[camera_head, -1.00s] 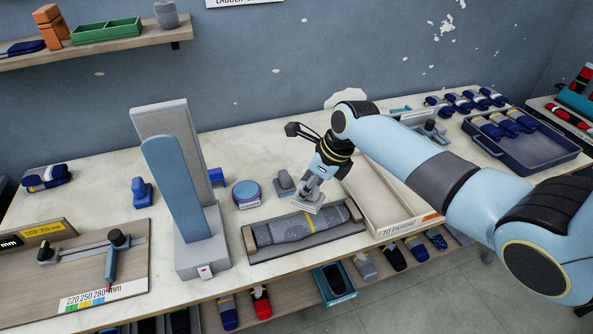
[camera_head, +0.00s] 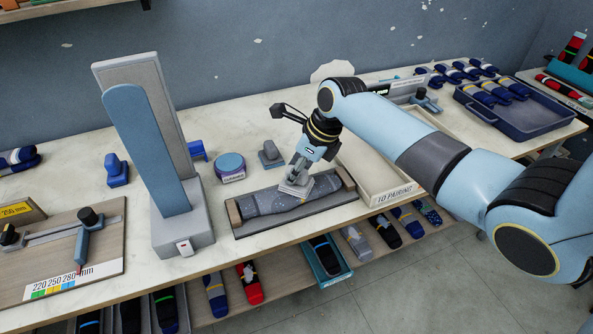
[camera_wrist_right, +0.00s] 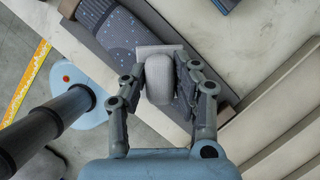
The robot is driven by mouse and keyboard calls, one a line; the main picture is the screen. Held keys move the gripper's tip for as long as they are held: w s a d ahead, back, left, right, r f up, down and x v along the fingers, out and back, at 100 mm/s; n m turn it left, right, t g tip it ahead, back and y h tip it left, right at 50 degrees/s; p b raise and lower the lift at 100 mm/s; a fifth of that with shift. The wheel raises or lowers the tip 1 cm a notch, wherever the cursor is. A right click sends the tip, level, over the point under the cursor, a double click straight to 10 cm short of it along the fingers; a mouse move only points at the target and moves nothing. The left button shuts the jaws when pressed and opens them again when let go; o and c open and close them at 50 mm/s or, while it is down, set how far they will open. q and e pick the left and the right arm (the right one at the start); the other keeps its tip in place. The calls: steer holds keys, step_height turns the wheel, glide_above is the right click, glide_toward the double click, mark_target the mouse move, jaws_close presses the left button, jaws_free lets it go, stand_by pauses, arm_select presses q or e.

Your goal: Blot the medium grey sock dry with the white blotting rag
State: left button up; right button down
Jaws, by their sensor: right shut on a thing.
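The medium grey sock (camera_head: 262,202) lies flat in a shallow wooden-ended tray (camera_head: 233,214) near the table's front edge. It is speckled, with a yellow band partly covered now; part of it shows in the right wrist view (camera_wrist_right: 118,38). My right gripper (camera_head: 299,178) is shut on a pale block with a flat base, which I take for the white blotting rag (camera_wrist_right: 159,78). The rag (camera_head: 294,190) is over the middle of the sock and seems to touch it; I cannot be sure of contact. My left gripper is out of view.
A tall blue and grey upright board (camera_head: 150,150) stands left of the tray. A round blue-topped tin (camera_head: 230,168) and a grey handled block (camera_head: 270,154) stand behind it. A cream pairing tray (camera_head: 395,192) is close on the right. Bare tabletop shows at the back.

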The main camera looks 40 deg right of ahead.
steer(key=shift+r, duration=0.1)
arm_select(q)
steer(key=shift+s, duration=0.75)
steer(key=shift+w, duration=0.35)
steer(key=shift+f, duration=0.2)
arm_select(e)
steer(key=shift+f, duration=0.55)
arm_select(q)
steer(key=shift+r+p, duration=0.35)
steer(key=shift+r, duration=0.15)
arm_select(e)
steer(key=shift+s+f, duration=0.2)
stand_by(1.2)
step_height(320, 180, up, 7)
steer(key=p, duration=0.9)
steer(key=shift+w+r, duration=0.15)
steer(key=shift+r, duration=0.05)
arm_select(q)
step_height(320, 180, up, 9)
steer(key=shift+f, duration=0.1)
arm_select(e)
steer(key=shift+f, duration=0.1)
